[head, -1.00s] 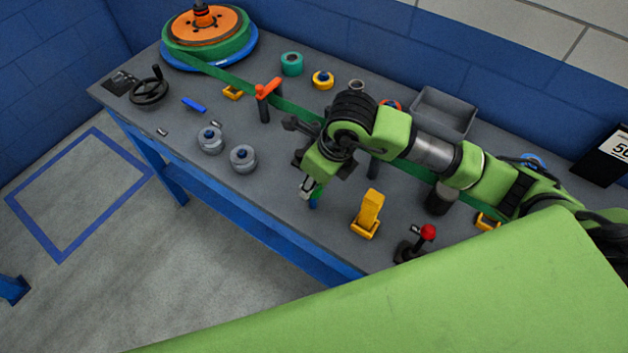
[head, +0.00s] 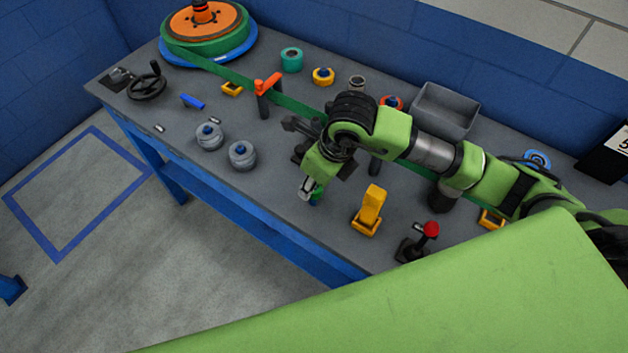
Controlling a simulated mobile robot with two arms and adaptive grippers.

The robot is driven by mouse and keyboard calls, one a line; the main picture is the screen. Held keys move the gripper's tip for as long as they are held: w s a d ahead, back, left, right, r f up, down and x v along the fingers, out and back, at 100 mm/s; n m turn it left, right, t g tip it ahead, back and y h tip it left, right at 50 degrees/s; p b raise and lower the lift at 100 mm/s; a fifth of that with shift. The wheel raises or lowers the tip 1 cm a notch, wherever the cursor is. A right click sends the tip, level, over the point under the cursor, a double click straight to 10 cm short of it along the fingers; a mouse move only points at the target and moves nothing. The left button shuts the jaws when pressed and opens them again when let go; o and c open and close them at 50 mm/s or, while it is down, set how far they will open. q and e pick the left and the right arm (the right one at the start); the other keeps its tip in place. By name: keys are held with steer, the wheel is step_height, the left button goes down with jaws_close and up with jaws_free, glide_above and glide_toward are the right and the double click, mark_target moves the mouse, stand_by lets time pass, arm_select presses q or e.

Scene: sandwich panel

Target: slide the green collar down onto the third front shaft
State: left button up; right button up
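My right gripper (head: 311,191) points down over the front part of the bench, and its wrist hides much of it. The collar is low, at the third front shaft's place; the shaft itself is hidden by collar and gripper. My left gripper is not in view.
A yellow upright block (head: 371,207) and a red-knobbed joystick (head: 428,231) stand right of the gripper. An orange-topped post (head: 266,89) and a green belt (head: 235,81) lie behind. A grey bin (head: 446,109) is at the back. The bench is clear just left of the gripper.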

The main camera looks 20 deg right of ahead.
stand_by(0.3)
steer(key=shift+f+b, duration=2.5)
steer(key=o, duration=1.2)
steer(key=shift+r+p, duration=3.1)
steer(key=shift+r, duration=2.2)
